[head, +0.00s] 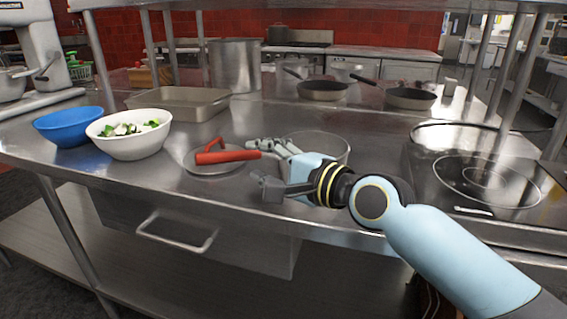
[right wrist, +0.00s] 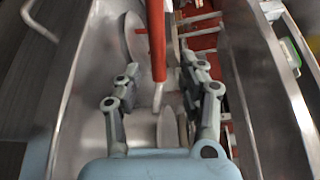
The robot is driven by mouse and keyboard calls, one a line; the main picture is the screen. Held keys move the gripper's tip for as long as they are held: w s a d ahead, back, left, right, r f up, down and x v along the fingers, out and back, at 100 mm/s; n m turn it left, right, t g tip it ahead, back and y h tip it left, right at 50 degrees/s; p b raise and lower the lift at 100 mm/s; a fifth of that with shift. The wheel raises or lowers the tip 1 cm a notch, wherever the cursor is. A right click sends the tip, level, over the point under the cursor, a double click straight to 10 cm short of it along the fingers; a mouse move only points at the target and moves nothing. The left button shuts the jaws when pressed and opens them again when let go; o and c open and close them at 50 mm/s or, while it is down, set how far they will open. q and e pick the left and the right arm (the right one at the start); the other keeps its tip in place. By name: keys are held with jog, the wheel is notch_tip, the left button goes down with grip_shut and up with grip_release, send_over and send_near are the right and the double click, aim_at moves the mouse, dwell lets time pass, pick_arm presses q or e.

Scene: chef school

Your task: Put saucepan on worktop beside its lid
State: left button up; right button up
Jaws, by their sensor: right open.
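The saucepan (head: 325,143), shiny metal with a long red handle (head: 228,156), stands on the steel worktop (head: 150,180), partly behind my right gripper. Its handle points left, over the round metal lid (head: 212,169), which lies flat with a red loop grip (head: 213,144). My right gripper (head: 256,161) is open near the handle's inner end. In the right wrist view the red handle (right wrist: 157,45) runs down between the spread fingers (right wrist: 160,72). I cannot tell whether either finger touches it. My left gripper is not in view.
A white bowl of chopped vegetables (head: 130,146), a blue bowl (head: 68,127) and a metal tray (head: 182,103) stand to the left. A hob (head: 470,182) is at right. Two frying pans (head: 323,90) and a tall pot (head: 235,66) stand behind. The front left worktop is clear.

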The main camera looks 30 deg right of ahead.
jog(key=p+v, duration=0.1)
jog(key=v, duration=0.4)
jog(key=shift+s+d+r, duration=0.1)
jog(key=shift+s, duration=0.3)
